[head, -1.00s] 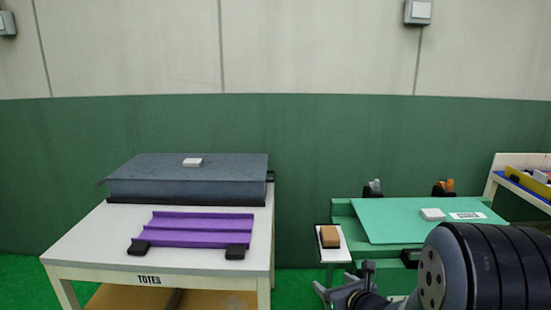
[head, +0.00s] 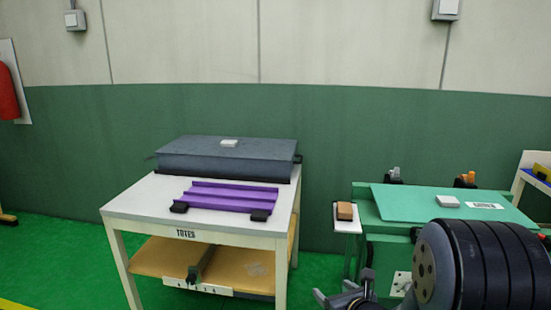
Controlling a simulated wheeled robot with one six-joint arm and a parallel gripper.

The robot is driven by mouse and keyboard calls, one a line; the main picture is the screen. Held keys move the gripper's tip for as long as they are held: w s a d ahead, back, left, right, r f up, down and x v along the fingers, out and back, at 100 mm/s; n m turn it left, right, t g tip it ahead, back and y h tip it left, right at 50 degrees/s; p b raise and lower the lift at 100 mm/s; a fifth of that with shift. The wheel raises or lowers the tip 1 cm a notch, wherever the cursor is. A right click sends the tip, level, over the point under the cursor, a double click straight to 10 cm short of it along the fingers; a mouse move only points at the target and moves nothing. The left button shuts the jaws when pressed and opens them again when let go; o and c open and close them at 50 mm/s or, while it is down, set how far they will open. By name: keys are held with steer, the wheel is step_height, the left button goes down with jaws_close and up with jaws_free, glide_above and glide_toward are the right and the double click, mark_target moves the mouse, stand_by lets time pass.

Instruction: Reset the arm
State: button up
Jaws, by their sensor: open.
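My gripper (head: 343,289) shows at the bottom of the head view, right of centre, partly cut off by the lower edge. It is open, and I see nothing between its fingers. My dark, ribbed arm fills the lower right corner. The gripper appears in front of the green bench and the small white side shelf, apart from the objects on them as far as I can tell.
A white table (head: 135,207) marked TOTES holds a grey lidded tote (head: 200,158) and a purple tray (head: 228,196). A brown block (head: 345,211) sits on the side shelf (head: 351,226). A green bench (head: 410,203) stands right. Green floor (head: 50,255) is free at left.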

steer(key=shift+s+f+b, duration=0.1)
steer(key=shift+f+b, duration=0.8)
steer(key=shift+f, duration=0.2)
